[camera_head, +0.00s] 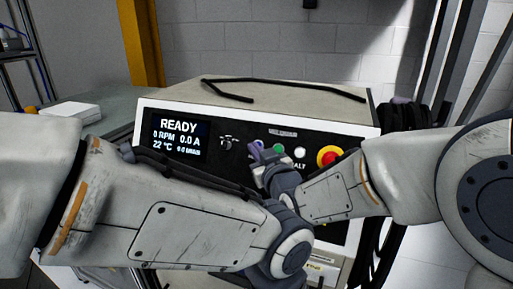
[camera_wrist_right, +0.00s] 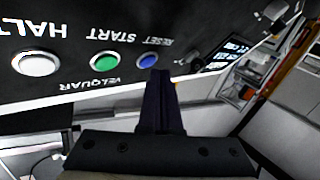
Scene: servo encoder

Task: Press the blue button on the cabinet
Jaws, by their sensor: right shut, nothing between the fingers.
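The cabinet (camera_head: 230,119) stands ahead, with a black front panel. In the right wrist view the panel appears upside down. Its blue button (camera_wrist_right: 148,61), labelled RESET, sits just beyond and slightly left of my right gripper's fingertips (camera_wrist_right: 160,73). The fingers are shut together and empty. I cannot tell whether they touch the button or stop short of it. In the head view my right gripper (camera_head: 257,152) points at the panel left of the green button and largely covers the blue button's area. My left arm crosses the lower left; its gripper is not visible.
Beside the blue button are a green START button (camera_wrist_right: 103,62), a white HALT button (camera_wrist_right: 36,63) and a red emergency stop (camera_head: 329,156). A lit screen (camera_head: 179,135) reads READY. A black cable (camera_head: 230,92) lies on top; more cables (camera_head: 400,150) hang at right.

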